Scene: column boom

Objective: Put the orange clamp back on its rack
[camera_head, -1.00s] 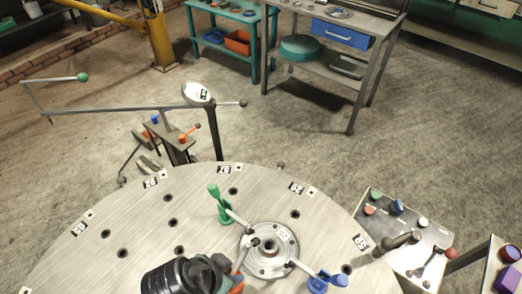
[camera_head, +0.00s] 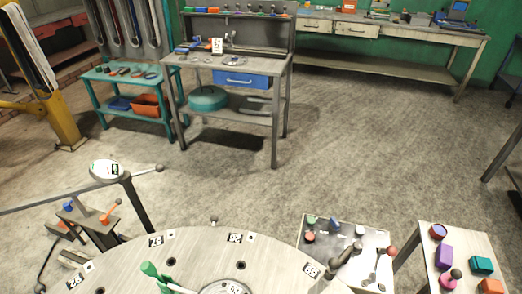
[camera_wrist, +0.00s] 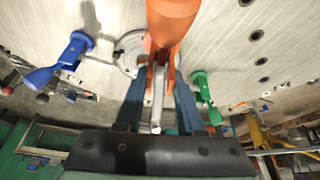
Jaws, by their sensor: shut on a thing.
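The orange clamp (camera_wrist: 171,22) shows large at the top of the wrist view, with a pale grey bar below its orange body. My gripper (camera_wrist: 160,78) is shut on the clamp, which sits between its two dark blue fingers. Behind it is the round metal table (camera_wrist: 225,45), which also shows in the head view (camera_head: 200,253). I cannot tell whether the clamp touches the table. My gripper and the orange clamp are out of the head view. I cannot identify the clamp's rack with certainty; a ledge with small coloured items (camera_head: 235,12) tops the grey workbench.
A green clamp (camera_wrist: 203,88) and a blue clamp (camera_wrist: 62,62) stand on the round table beside my gripper. A grey panel with knobs and levers (camera_head: 345,240) and a side table (camera_head: 450,235) stand at right. Open floor lies before the grey workbench (camera_head: 180,75).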

